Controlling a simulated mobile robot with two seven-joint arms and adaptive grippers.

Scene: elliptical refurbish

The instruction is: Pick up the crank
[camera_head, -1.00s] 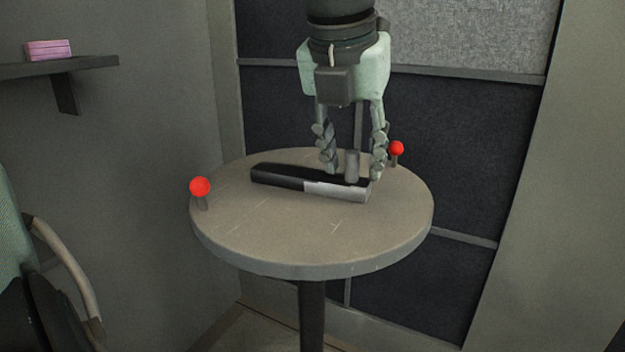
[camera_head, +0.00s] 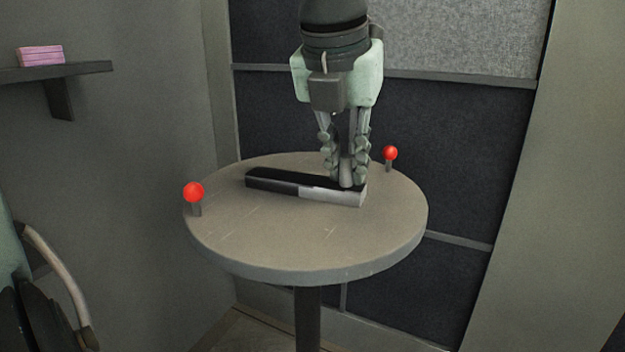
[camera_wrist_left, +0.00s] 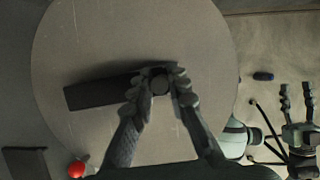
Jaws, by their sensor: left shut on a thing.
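The crank (camera_head: 275,184) is a dark bar with a pale grey end, lying flat on the round table. A short upright grey peg rises from its right end. My left gripper (camera_head: 346,180) points down over that end and is shut on the peg, which its fingers partly hide. The left wrist view shows the fingertips (camera_wrist_left: 161,82) on either side of the round top of the peg, with the dark bar (camera_wrist_left: 100,93) stretching to the left. My right gripper (camera_wrist_left: 297,95) shows only at the right of the left wrist view, away from the table, its fingers apart and empty.
The round table (camera_head: 300,240) is bare around the crank. Red balls on short posts stand near its left edge (camera_head: 193,192) and back right edge (camera_head: 390,153). A dark panelled wall (camera_head: 450,140) is behind. A shelf (camera_head: 60,70) with a pink stack is at left.

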